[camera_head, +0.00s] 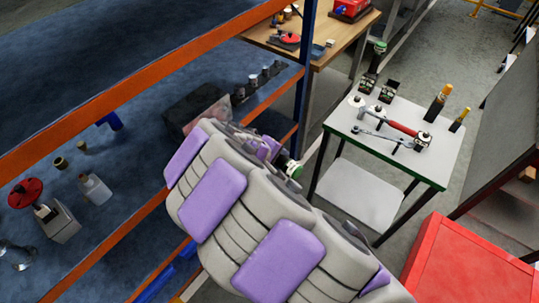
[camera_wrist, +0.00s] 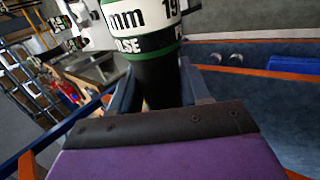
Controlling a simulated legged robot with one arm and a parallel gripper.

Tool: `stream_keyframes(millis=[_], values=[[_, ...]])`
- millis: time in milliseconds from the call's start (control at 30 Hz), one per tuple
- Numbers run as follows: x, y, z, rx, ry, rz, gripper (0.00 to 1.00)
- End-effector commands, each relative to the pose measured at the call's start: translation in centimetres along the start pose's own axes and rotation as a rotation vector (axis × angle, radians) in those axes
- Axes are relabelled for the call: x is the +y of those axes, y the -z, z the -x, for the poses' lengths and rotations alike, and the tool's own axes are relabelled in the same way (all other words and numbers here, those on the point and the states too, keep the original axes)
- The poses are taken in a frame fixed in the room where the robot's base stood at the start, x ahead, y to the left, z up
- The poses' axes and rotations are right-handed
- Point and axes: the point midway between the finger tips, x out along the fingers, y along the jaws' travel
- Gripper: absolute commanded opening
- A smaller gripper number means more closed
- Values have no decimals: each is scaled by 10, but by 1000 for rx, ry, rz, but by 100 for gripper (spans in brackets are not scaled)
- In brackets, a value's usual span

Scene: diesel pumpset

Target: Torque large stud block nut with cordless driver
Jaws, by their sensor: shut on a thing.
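My gripper (camera_wrist: 160,88) is shut on the black grip of a cordless driver (camera_wrist: 150,32), which has a green and white body with "mm" and "19" lettering. The driver fills the upper middle of the wrist view, with a finger on each side; its top is cut off. Several small blocks with studs stand on the grey table, including a dark one (camera_head: 388,92) and one at the right (camera_head: 422,140). I cannot tell which is the large one.
Another green and black tool (camera_head: 375,58) stands behind. Blue-orange shelving (camera_head: 120,115) is close at left; a red cabinet (camera_head: 470,265) stands front right.

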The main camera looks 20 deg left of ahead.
Motion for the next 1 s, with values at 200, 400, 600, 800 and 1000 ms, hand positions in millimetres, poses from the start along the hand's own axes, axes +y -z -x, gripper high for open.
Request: stream_keyframes(millis=[200, 400, 600, 800, 1000], values=[[-2, 23, 15, 104, -4, 73, 0], [-1, 23, 16, 109, -3, 75, 0], [0, 21, 17, 110, -3, 73, 0], [-1, 26, 18, 111, -3, 74, 0], [-2, 43, 20, 113, -3, 74, 0]])
